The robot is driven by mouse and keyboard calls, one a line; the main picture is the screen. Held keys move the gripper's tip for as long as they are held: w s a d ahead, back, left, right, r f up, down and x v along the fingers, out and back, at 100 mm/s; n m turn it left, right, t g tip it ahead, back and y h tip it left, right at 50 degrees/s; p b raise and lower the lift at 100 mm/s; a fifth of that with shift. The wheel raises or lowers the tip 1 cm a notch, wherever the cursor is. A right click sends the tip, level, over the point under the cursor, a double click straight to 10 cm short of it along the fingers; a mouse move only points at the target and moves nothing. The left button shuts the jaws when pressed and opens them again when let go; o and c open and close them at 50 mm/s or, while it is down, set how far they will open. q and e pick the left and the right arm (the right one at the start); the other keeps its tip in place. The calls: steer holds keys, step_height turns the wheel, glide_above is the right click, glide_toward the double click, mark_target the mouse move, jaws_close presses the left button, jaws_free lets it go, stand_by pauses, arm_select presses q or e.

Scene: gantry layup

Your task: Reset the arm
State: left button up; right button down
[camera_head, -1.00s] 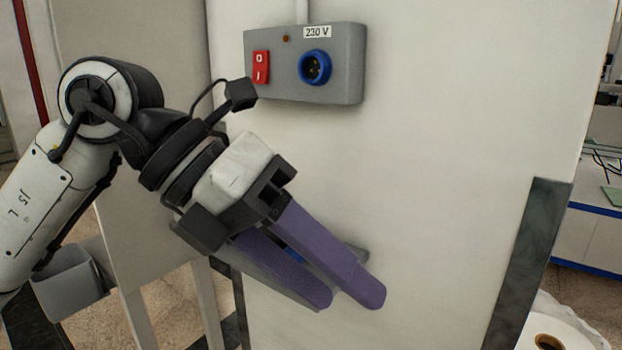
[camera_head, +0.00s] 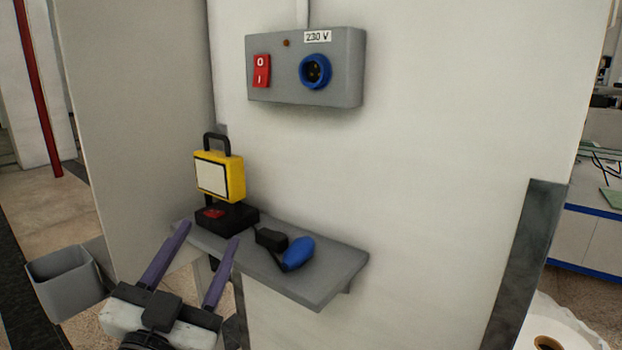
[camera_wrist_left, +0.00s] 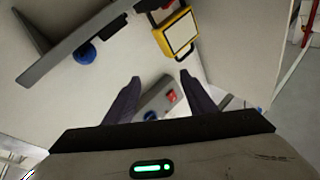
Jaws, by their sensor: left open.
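My left gripper (camera_head: 210,233) is low in the head view, in front of the left end of a grey wall shelf (camera_head: 322,282). Its two purple fingers are spread apart with nothing between them. In the left wrist view its fingers (camera_wrist_left: 158,80) also stand apart, and the grey 230 V box (camera_wrist_left: 148,105) shows between them in the background. Most of the left arm is out of the head view. The right gripper is not in view.
A yellow work lamp (camera_head: 220,177) on a black base and a blue plug (camera_head: 298,252) with a black part are on the shelf. The grey 230 V box (camera_head: 345,68) is on the wall above. A grey bin (camera_head: 68,285) stands at left.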

arm_select(q)
steer(key=s+a+f+n+g+y, duration=0.1)
steer(key=s+a+f+g, duration=0.15)
steer(key=f, duration=0.55)
steer(key=s+a+f+n+g+y, duration=0.2)
steer(key=s+f+g, duration=0.2)
steer(key=f, duration=0.4)
steer(key=s+a+f+n+g+y, duration=0.1)
steer(key=s+a+f+g, duration=0.15)
steer(key=f, duration=0.55)
steer(key=s+f+g, duration=0.4)
steer(key=s+f, duration=0.2)
steer(key=s, duration=0.4)
steer(key=s+f+g, duration=0.5)
steer(key=s+f, duration=0.1)
steer(key=s, duration=0.3)
steer(key=w+d+f+t+h, duration=0.1)
steer(key=w+d+f+t, duration=0.1)
steer(key=f, duration=0.3)
steer(key=w+d+f+t+h, duration=0.2)
steer(key=d+f+t, duration=0.1)
steer(key=f, duration=0.3)
steer(key=shift+w+d, duration=0.35)
steer(key=shift+d, duration=0.1)
steer(key=shift+f, duration=0.1)
